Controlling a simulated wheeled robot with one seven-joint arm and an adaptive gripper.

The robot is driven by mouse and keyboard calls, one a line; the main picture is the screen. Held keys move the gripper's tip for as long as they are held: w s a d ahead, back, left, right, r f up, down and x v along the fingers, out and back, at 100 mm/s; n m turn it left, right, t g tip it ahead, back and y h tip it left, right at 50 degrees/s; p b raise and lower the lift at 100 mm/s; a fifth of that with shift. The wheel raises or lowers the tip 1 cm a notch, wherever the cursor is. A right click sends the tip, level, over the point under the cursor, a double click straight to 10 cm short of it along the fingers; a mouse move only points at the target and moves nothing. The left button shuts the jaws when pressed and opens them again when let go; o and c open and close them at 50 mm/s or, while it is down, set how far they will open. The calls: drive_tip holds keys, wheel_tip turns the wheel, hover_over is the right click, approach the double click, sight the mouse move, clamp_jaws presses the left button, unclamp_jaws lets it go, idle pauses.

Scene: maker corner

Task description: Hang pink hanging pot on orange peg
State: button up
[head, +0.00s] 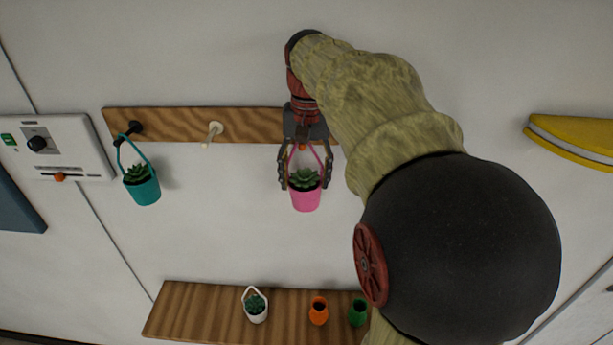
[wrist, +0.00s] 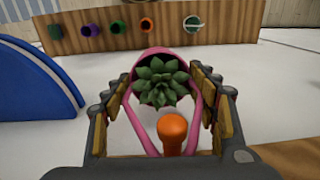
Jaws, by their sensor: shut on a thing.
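The pink hanging pot (head: 305,199) holds a green succulent and hangs upright just below the right part of the wooden peg board (head: 180,124). My gripper (head: 305,179) is shut on it, with fingers on both sides. In the wrist view the pot (wrist: 158,54) and its pink strap lie between the fingers of my gripper (wrist: 163,88). The orange peg (wrist: 172,130) stands between the two sides of the strap. I cannot tell whether the strap bears on the peg.
A teal pot (head: 142,185) hangs on a black peg (head: 135,129) at left; a cream peg (head: 215,130) is bare. The lower shelf (head: 195,305) holds a white pot (head: 256,308), an orange vase (head: 318,312) and a green vase (head: 357,313). A yellow object (head: 575,138) is at right.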

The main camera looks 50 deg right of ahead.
drive_tip(key=o, duration=2)
drive_tip(key=shift+a+f, duration=0.1)
drive_tip(key=shift+f, duration=0.2)
drive_tip(key=shift+o, duration=0.2)
wheel_tip(320, 180, up, 12)
drive_tip(key=shift+s+r, duration=0.1)
drive_tip(key=shift+r, duration=0.1)
drive_tip(key=s+a+f+n+t, duration=0.3)
drive_tip(key=s+a+f+n, duration=0.15)
drive_tip(key=a+f, duration=0.65)
drive_tip(key=s+a+f+n+t, duration=0.2)
drive_tip(key=s+a+f+n, duration=0.3)
drive_tip(key=a+f, duration=0.65)
wheel_tip(320, 180, down, 26)
drive_tip(key=w+a+b, duration=0.1)
drive_tip(key=b, duration=2.7)
drive_tip(key=shift+w+a, duration=0.15)
drive_tip(key=shift+a, duration=0.25)
drive_tip(key=shift+n, duration=0.25)
